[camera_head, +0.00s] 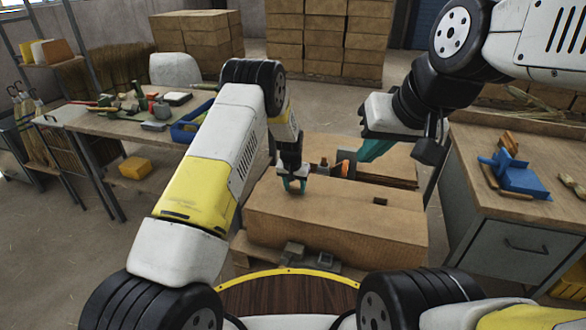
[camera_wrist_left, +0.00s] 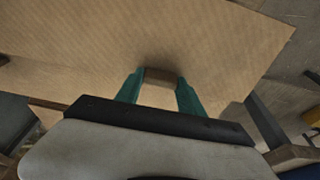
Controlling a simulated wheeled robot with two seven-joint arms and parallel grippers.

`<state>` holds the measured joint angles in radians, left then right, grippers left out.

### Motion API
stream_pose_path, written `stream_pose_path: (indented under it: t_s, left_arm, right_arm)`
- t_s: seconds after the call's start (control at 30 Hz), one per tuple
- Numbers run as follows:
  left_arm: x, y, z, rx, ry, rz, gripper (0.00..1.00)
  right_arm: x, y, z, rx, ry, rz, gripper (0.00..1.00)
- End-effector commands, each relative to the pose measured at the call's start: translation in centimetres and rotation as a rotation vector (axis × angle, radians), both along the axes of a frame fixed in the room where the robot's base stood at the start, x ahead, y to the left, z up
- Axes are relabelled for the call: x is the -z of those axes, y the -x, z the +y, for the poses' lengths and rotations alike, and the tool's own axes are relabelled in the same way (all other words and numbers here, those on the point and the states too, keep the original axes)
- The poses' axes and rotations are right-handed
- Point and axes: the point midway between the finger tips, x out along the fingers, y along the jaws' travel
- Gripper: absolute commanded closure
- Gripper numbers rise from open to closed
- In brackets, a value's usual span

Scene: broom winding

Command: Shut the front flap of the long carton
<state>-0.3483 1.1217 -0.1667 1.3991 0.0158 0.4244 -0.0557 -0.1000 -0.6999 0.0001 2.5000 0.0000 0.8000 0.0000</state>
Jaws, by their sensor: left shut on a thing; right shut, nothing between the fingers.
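The long carton (camera_head: 335,235) lies in front of me. Its near top panel, the front flap (camera_head: 335,208), looks about level, with a dark gap behind it; whether it is fully flat I cannot tell. My left gripper (camera_head: 295,184) is over the flap's left part. In the left wrist view its teal fingers (camera_wrist_left: 160,90) are shut on a small brown tab (camera_wrist_left: 160,76) against the cardboard (camera_wrist_left: 150,35). Another dark tab (camera_head: 380,201) shows on the flap's right part. My right gripper (camera_head: 373,150) is shut and empty above the carton's far side.
Orange and dark items (camera_head: 345,164) show at the gap, partly hidden by my arms. A cluttered workbench (camera_head: 90,118) stands left, with a blue tray (camera_head: 190,124). A bench with a drawer (camera_head: 520,245) stands right, holding a blue tool (camera_head: 520,176). Stacked cartons (camera_head: 325,35) stand behind.

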Motion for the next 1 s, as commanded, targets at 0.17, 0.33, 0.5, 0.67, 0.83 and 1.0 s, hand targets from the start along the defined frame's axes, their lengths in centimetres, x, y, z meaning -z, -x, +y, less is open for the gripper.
stream_pose_path:
  t_s: [0.17, 0.33, 0.5, 0.67, 0.83, 1.0]
  left_arm:
    - [0.6, -1.0, -0.4, 0.0, 0.008, -0.024, 1.0]
    - [1.3, -1.1, -0.4, 0.001, 0.008, -0.025, 1.0]
    - [1.6, -1.2, -0.5, 0.001, 0.008, -0.025, 1.0]
    - [1.7, -1.2, -0.5, 0.0, 0.008, -0.025, 1.0]
    - [1.8, -1.2, -0.5, 0.0, 0.008, -0.025, 1.0]
    - [1.8, -1.1, -0.4, 0.001, 0.007, -0.023, 0.41]
  right_arm:
    - [0.0, 0.0, 0.0, 0.0, 0.0, 0.0, 1.0]
    - [0.0, 0.0, 0.0, 0.0, 0.0, 0.0, 1.0]
    - [0.0, 0.0, 0.0, 0.0, 0.0, 0.0, 1.0]
    - [0.0, 0.0, 0.0, 0.0, 0.0, 0.0, 1.0]
    - [0.0, 0.0, 0.0, 0.0, 0.0, 0.0, 1.0]
    - [0.0, 0.0, 0.0, 0.0, 0.0, 0.0, 1.0]
